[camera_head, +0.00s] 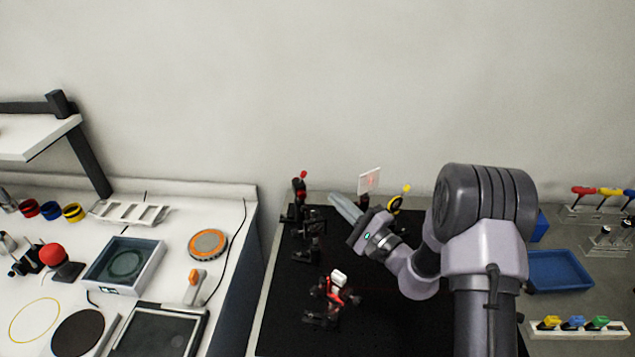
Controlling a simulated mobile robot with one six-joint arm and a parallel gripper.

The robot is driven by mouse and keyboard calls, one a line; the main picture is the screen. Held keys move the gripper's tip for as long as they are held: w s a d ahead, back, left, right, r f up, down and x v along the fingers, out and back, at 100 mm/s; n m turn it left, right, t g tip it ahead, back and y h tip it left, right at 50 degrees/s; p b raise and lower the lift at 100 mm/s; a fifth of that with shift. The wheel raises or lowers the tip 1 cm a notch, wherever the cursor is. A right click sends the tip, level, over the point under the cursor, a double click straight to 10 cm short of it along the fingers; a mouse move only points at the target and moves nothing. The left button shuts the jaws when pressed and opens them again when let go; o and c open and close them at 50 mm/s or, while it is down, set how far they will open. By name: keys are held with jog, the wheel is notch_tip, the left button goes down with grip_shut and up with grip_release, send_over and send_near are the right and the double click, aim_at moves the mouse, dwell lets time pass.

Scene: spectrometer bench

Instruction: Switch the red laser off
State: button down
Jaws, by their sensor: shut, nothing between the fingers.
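My gripper (345,208) is shut and empty, its pale fingers pointing up and left over the far part of the black breadboard (285,335). Behind the gripper, a small upright card (369,181) carries a faint red glow. A dark mount with a red knob (299,195) stands left of the fingers, apart from them. A red-and-black mount with a white top (338,284) stands nearer the front. A faint red line runs low over the board beside it. I cannot tell which part is the red laser or its switch; my arm hides the board's right side.
A mount with a yellow knob (398,197) stands just behind my gripper. More black mounts (310,228) stand at the left. A blue tray (558,271) and a rack with coloured caps (578,326) lie right. A white bench (225,275) with instruments is left.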

aim_at(302, 177)
jog(key=x, duration=0.9)
jog(key=shift+w+a, duration=0.2)
jog(key=shift+a, duration=0.1)
